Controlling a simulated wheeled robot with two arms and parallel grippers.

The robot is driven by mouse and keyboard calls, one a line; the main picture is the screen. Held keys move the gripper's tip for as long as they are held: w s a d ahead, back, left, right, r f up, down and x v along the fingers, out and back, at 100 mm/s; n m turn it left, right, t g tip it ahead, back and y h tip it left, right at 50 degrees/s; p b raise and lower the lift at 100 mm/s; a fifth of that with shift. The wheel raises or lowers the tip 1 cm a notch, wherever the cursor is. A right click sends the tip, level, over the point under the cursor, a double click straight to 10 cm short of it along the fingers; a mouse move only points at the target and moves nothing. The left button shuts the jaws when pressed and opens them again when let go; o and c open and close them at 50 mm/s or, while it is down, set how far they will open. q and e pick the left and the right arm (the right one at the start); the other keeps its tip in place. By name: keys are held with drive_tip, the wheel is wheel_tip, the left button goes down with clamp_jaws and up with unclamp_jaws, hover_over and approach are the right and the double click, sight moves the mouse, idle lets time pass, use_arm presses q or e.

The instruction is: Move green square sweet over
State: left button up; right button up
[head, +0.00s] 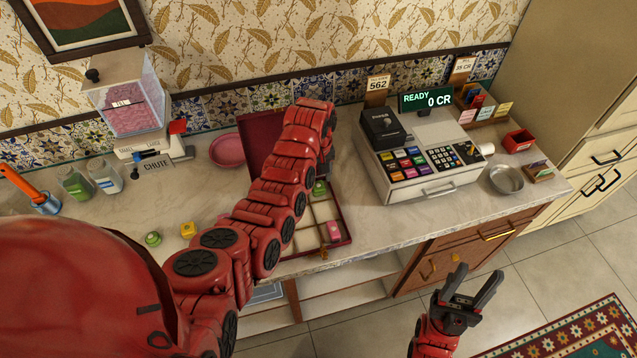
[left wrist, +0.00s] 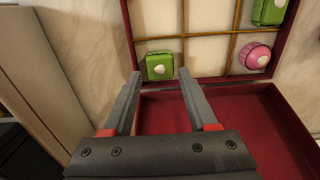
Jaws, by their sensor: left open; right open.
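The green square sweet (left wrist: 159,65) sits in a compartment of the open sweet box (left wrist: 205,78), near the lid side. It also shows in the head view (head: 319,187) just beside my left arm. My left gripper (left wrist: 159,80) is open and empty; in the left wrist view the sweet appears between its fingertips, apparently beyond them. In the head view my left arm hides much of the box. A second green sweet (left wrist: 269,12) and a pink round sweet (left wrist: 255,56) sit in other compartments. My right gripper (head: 481,270) is open and empty, in front of the counter.
A pink sweet (head: 334,230) lies in the box's front right corner. A green sweet (head: 153,238) and a yellow sweet (head: 187,229) lie on the counter left of the box. A cash register (head: 420,155) stands to the right, a pink bowl (head: 228,150) behind left.

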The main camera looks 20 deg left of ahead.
sight(318, 186)
use_arm(q)
wheel_tip(318, 186, up, 8)
drive_tip(key=p, duration=0.1)
drive_tip(key=shift+r+p, duration=0.2)
drive_tip(key=shift+p, duration=0.2)
drive_tip(key=shift+f, duration=0.1)
